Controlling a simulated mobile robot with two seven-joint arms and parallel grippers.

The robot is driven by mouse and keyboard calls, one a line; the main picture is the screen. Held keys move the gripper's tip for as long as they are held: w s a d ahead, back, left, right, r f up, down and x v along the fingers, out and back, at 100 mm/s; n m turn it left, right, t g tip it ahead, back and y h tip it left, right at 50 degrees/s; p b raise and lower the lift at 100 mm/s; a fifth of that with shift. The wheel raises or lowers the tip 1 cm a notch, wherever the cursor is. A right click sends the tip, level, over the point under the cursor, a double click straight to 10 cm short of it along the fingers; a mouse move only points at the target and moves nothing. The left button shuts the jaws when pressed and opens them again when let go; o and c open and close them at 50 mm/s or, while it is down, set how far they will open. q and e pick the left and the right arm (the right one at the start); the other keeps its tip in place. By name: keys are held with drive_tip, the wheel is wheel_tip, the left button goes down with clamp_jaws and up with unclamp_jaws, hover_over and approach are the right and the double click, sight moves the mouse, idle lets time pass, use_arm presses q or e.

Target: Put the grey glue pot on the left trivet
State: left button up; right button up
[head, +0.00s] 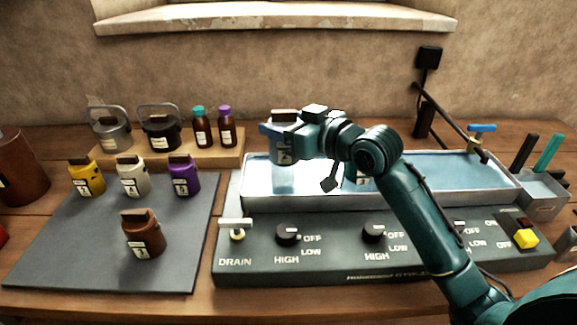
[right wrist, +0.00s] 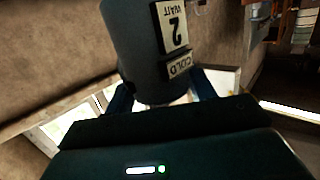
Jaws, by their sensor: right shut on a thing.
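The grey glue pot (head: 283,156) is held upright in my right gripper (head: 276,133), at the left end of the water bath (head: 400,198). It has a brown lid and a pale label. I cannot make out the left trivet; the pot and my arm cover parts of the bath. My left gripper is not in view.
Yellow, white, purple and brown pots (head: 143,236) stand on the dark mat (head: 70,245). A wooden shelf (head: 215,159) holds two kettles and two bottles. Knobs and a drain tap (head: 237,228) line the bath's front panel. A tool holder (head: 543,198) stands at right.

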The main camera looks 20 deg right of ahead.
sight(285, 155)
drive_tip(key=shift+f, duration=3.35)
drive_tip(key=shift+f+b, duration=0.15)
drive_tip(key=shift+b, duration=0.2)
drive_tip(key=o, duration=1.6)
drive_tip(key=shift+f, duration=0.1)
drive_tip(key=shift+r, duration=0.2)
drive_tip(key=shift+s+d, duration=0.2)
drive_tip(key=shift+s, duration=0.1)
drive_tip(key=v, duration=1.1)
drive_tip(key=shift+s+b, duration=0.2)
drive_tip(key=shift+b, duration=0.2)
